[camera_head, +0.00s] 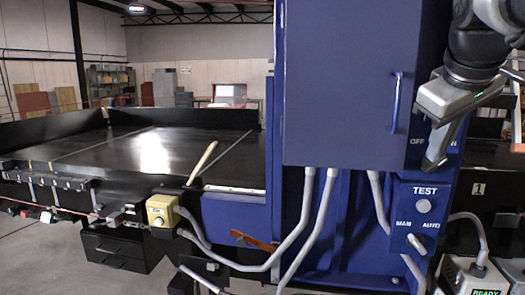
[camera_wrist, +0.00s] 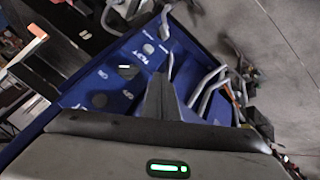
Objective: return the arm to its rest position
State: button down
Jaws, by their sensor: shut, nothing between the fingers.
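My gripper (camera_head: 431,166) hangs at the right of the head view, its shut, empty fingers pointing down in front of the blue control panel (camera_head: 408,262). The fingers cover the area between the OFF and ON labels, so any switch there is hidden. In the wrist view my gripper (camera_wrist: 160,82) shows shut fingers with the blue panel behind them. I cannot tell whether the fingertips touch the panel. My forearm and wrist come in from the upper right corner of the head view.
A blue cabinet door with a handle (camera_head: 396,103) is beside my gripper. Below are the TEST button (camera_head: 423,206) and the MAN/AUTO switch (camera_head: 416,244). A READY box (camera_head: 474,277) stands lower right. Grey conduits (camera_head: 326,205) and the black conveyor (camera_head: 110,146) lie left.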

jog(key=s+a+f+m+y, duration=0.1)
jog(key=s+a+f, duration=0.5)
jog(key=a+f, duration=0.4)
jog(key=s+a+f+m+y, duration=0.2)
jog(key=s+a+f, duration=0.4)
jog(key=f, duration=0.8)
jog(key=a, duration=0.3)
jog(key=shift+s+a+g, duration=0.35)
jog(key=shift+s+g, duration=0.05)
jog(key=shift+a, duration=0.1)
